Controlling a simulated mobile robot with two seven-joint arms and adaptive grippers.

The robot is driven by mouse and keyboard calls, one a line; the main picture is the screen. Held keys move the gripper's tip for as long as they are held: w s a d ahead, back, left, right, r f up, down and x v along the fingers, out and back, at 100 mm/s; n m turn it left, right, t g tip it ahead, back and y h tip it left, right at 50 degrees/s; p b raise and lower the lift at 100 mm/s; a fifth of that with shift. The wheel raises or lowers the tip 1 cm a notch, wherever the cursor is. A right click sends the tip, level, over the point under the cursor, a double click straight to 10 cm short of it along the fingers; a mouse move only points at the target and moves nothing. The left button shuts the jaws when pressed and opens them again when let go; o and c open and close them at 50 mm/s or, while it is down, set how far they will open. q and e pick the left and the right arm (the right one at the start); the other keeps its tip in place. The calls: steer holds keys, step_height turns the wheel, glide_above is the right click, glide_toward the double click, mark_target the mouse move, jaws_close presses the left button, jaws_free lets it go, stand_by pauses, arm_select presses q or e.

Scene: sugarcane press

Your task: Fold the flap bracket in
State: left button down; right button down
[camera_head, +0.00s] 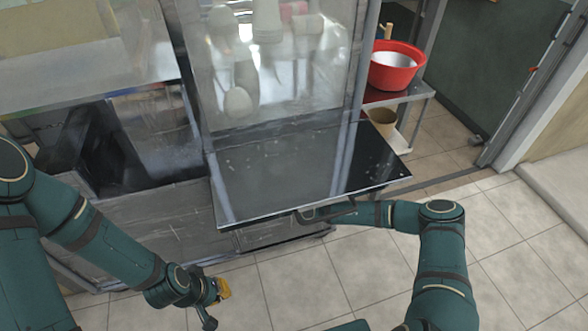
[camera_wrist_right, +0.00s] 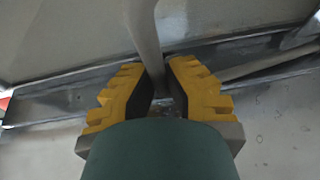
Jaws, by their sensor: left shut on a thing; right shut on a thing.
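The flap (camera_head: 290,175) is a dark, glossy panel sticking out from the front of the press, about level. The flap bracket (camera_wrist_right: 146,35) is a grey bar under it, seen in the right wrist view running down between the yellow fingers of my right gripper (camera_wrist_right: 160,95). That gripper is shut on the bracket; in the head view the flap's front edge partly hides it. My left gripper (camera_head: 215,293) is low over the floor, left of the flap and apart from it. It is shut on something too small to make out.
The press cabinet (camera_head: 150,215) stands behind and left of the flap, with a clear panel (camera_head: 285,70) above. A red bowl (camera_head: 397,66) sits on a shelf at the back right. The tiled floor (camera_head: 310,280) in front is open.

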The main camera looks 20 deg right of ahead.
steer(key=w, duration=0.3)
steer(key=shift+w+r+y+b, duration=0.1)
steer(key=shift+w+y+b, duration=0.05)
steer(key=shift+y+b, duration=0.25)
steer(key=c, duration=1)
jaws_free()
steer(key=v, duration=1.2)
